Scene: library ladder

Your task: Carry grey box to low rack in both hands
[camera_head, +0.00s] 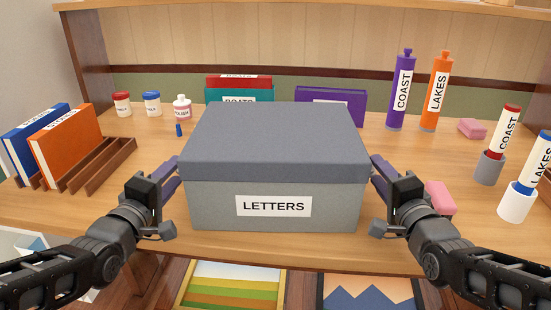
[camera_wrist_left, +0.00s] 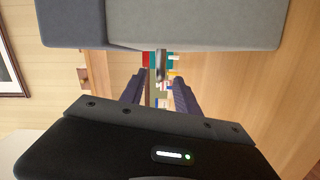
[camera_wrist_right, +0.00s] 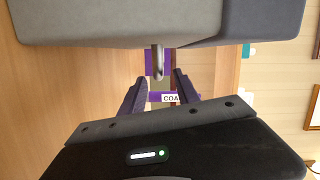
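The grey box (camera_head: 275,175) with a darker grey lid and a LETTERS label stands upright on the wooden desk, front and centre. My left gripper (camera_head: 174,172) is at the box's left side and my right gripper (camera_head: 376,170) is at its right side. In the left wrist view, a small grey handle (camera_wrist_left: 161,64) on the box's side stands between the spread fingers, near their tips. In the right wrist view, a matching handle (camera_wrist_right: 158,60) stands between the spread fingers. Both grippers are open. I cannot make out the low rack.
The desk (camera_head: 150,215) holds an orange binder (camera_head: 66,142) in a wooden rack at left, small jars (camera_head: 152,104) behind, a purple tube (camera_head: 401,90) and an orange tube (camera_head: 436,90) at back right. A pink block (camera_head: 440,197) lies near my right gripper. Framed pictures (camera_head: 232,285) show below the desk edge.

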